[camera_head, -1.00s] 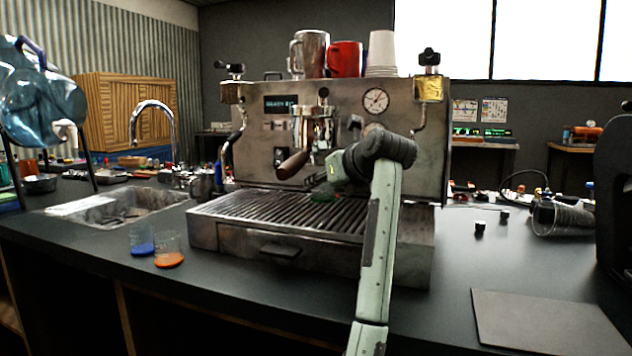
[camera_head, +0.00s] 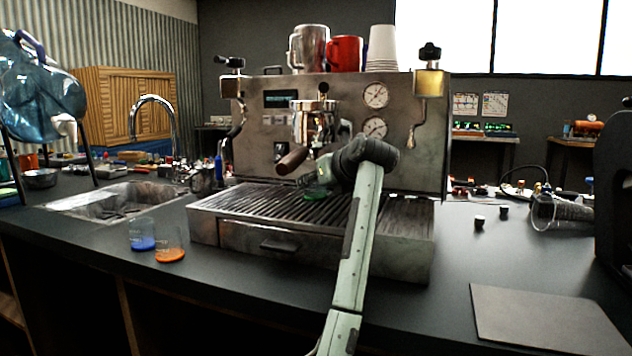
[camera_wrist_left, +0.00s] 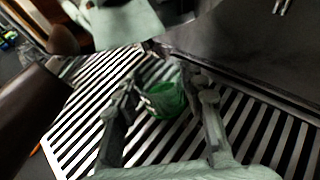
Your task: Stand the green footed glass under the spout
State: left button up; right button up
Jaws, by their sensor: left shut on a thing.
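The green footed glass (camera_head: 315,193) is low over the slatted drip tray (camera_head: 225,206), below and close to the portafilter. In the left wrist view the green glass (camera_wrist_left: 165,100) sits between the two fingers of my left gripper (camera_wrist_left: 166,92), which is shut on it. In the head view my left gripper (camera_head: 322,178) hides part of the glass. I cannot tell whether its foot touches the slats. The portafilter (camera_head: 312,122) with its brown handle (camera_head: 290,161) hangs from the brewer (camera_head: 270,130); its spout is partly hidden near the gripper. My right gripper is not in view.
A blue-footed glass (camera_head: 142,243) and an orange-footed glass (camera_head: 170,254) stand on the counter in front of the sink (camera_head: 85,205). Mugs and a paper cup stack (camera_head: 381,48) stand on the brewer. A steam wand (camera_head: 413,130) hangs at right. The right counter has free room.

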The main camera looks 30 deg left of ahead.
pick_arm(q)
jog(key=o, duration=1.2)
jog(key=shift+c, duration=0.2)
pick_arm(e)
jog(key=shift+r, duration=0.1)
pick_arm(q)
jog(key=shift+r, duration=0.25)
jog(key=shift+s+d, duration=0.2)
jog(key=shift+d, duration=0.25)
jog(key=b+v, duration=0.1)
jog(key=v, duration=0.9)
jog(key=shift+r+b, duration=0.1)
jog(key=shift+b, duration=0.2)
jog(key=shift+s+d+r, duration=0.25)
jog(key=shift+d, duration=0.15)
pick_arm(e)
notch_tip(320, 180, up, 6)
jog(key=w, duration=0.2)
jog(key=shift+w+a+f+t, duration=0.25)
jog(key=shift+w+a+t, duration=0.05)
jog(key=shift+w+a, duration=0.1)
